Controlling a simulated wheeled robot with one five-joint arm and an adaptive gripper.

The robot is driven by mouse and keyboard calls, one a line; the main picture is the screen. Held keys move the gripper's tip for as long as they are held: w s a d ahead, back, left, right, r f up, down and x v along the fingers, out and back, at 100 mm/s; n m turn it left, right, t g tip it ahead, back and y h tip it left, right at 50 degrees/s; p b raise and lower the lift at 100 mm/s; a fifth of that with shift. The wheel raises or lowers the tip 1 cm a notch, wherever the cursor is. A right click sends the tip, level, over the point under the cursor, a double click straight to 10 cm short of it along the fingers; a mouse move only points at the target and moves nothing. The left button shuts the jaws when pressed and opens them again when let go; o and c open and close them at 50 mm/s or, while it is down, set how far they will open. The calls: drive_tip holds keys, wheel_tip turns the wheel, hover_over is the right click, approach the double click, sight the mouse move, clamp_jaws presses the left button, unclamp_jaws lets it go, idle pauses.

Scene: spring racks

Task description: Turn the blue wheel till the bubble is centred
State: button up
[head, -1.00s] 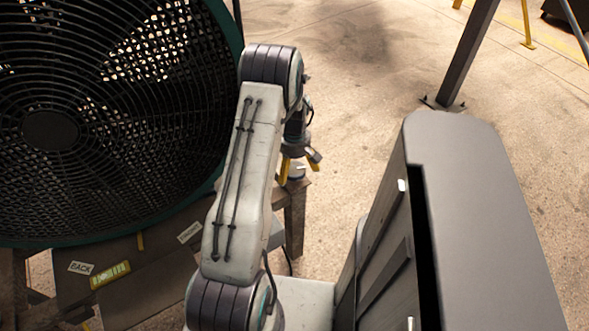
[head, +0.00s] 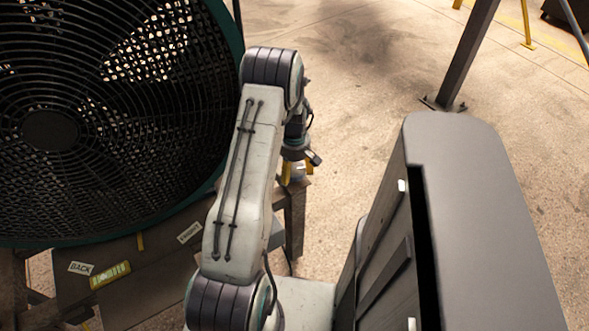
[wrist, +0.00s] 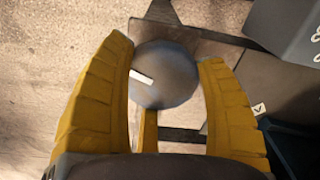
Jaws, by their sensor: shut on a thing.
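The wheel (wrist: 172,80) is a grey-blue disc with a white mark left of its middle in the wrist view. My gripper (wrist: 165,55) has its two yellow fingers closed on either side of the wheel's rim. In the head view my gripper (head: 297,172) is at the stand's right corner, and the wheel (head: 298,168) is partly hidden between the fingers. The yellow-green bubble level (head: 110,275) lies on the stand at lower left, beside a label reading BACK (head: 79,268). The bubble is too small to place surely.
A large caged fan (head: 60,130) fills the left, standing over the dark stand (head: 150,265). A second label (head: 190,233) is on the stand. A dark grey cabinet-like body (head: 480,220) is at right. A post (head: 465,60) rises behind it. Floor between is clear.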

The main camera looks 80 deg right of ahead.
drive_tip(key=shift+c, duration=1.4)
drive_tip(key=shift+m, duration=0.3)
drive_tip(key=m+b, duration=0.2)
drive_tip(key=m, duration=0.2)
drive_tip(key=shift+f+m, duration=0.1)
drive_tip(key=shift+m, duration=0.3)
drive_tip(key=m+b, duration=0.1)
drive_tip(key=m, duration=0.3)
drive_tip(key=shift+b, duration=0.4)
drive_tip(key=shift+m+b, duration=0.35)
drive_tip(key=shift+m, duration=1.75)
